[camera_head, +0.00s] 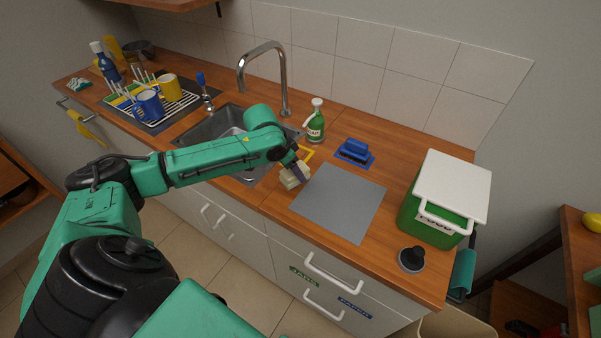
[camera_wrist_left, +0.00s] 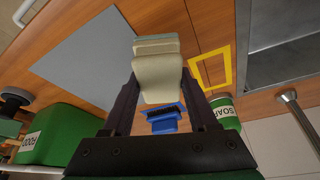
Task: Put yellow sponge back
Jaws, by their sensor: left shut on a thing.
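A pale yellow sponge (camera_head: 293,177) is held between the fingers of my left gripper (camera_head: 297,171), over the counter between the sink and the grey mat. The head view does not clearly show whether it touches the wood. In the left wrist view the sponge (camera_wrist_left: 157,70) sits between both dark fingers and sticks out past them. A yellow square outline (camera_head: 308,154) is on the counter just behind the gripper, partly hidden by it. In the left wrist view this outline (camera_wrist_left: 228,69) is empty and lies to the right of the sponge. My right gripper is out of view.
The sink (camera_head: 208,128) is left of the gripper. A green soap bottle (camera_head: 315,124) and a blue brush on its blue base (camera_head: 355,151) stand behind. The grey mat (camera_head: 338,203) is bare. A green food bin (camera_head: 425,218) stands at the right.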

